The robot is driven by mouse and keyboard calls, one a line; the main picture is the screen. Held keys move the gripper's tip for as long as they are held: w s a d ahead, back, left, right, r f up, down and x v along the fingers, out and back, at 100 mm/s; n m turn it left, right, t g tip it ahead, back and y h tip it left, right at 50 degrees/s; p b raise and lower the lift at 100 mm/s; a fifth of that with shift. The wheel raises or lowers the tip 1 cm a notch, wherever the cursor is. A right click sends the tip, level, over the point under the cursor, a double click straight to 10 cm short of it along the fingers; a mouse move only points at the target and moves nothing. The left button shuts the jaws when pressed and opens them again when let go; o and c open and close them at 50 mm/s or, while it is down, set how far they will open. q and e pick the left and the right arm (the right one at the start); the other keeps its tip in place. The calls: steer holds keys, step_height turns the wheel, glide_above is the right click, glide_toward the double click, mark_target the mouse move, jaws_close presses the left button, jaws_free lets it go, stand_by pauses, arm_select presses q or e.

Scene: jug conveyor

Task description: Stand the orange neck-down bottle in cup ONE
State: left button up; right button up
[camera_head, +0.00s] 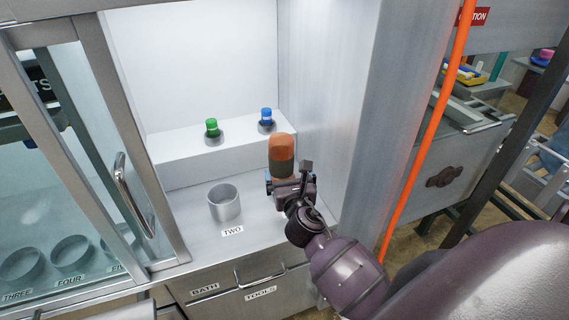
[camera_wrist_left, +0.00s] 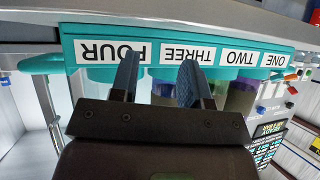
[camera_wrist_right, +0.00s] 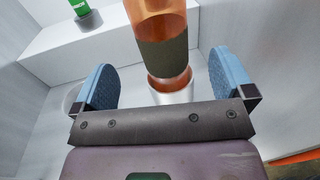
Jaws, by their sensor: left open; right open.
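The orange bottle (camera_head: 281,150), with a dark band, stands upright inside the cabinet, just beyond my right gripper (camera_head: 290,182). In the right wrist view the bottle (camera_wrist_right: 160,22) is between the spread fingers of the gripper (camera_wrist_right: 165,72), with gaps on both sides. Its lower orange end meets a pale cup (camera_wrist_right: 174,97); the wrist body partly hides this cup, and its label does not show. My left gripper (camera_wrist_left: 159,62) is open and empty before a teal labelled rack (camera_wrist_left: 225,47); it is out of the head view.
Cup TWO (camera_head: 225,204) stands empty left of the bottle. Green-topped (camera_head: 212,128) and blue-topped (camera_head: 266,120) items sit on the raised shelf (camera_head: 180,150) behind. The cabinet's side wall (camera_head: 320,110) is close on the right, and a glass door (camera_head: 60,160) is on the left.

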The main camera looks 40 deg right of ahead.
arm_select(q)
steer(key=shift+f, duration=0.1)
arm_select(e)
steer(key=s+a+f+m+g+y, duration=0.2)
steer(key=s+f+m, duration=0.6)
steer(key=m, duration=0.7)
steer(key=s+a+f+m+g+y, duration=0.3)
steer(key=s+f+m, duration=0.6)
steer(key=s+m, duration=0.4)
steer(key=shift+a+f+m+y, duration=0.3)
steer(key=shift+a+m+y, duration=0.65)
steer(key=shift+m, duration=0.35)
steer(key=shift+s, duration=0.1)
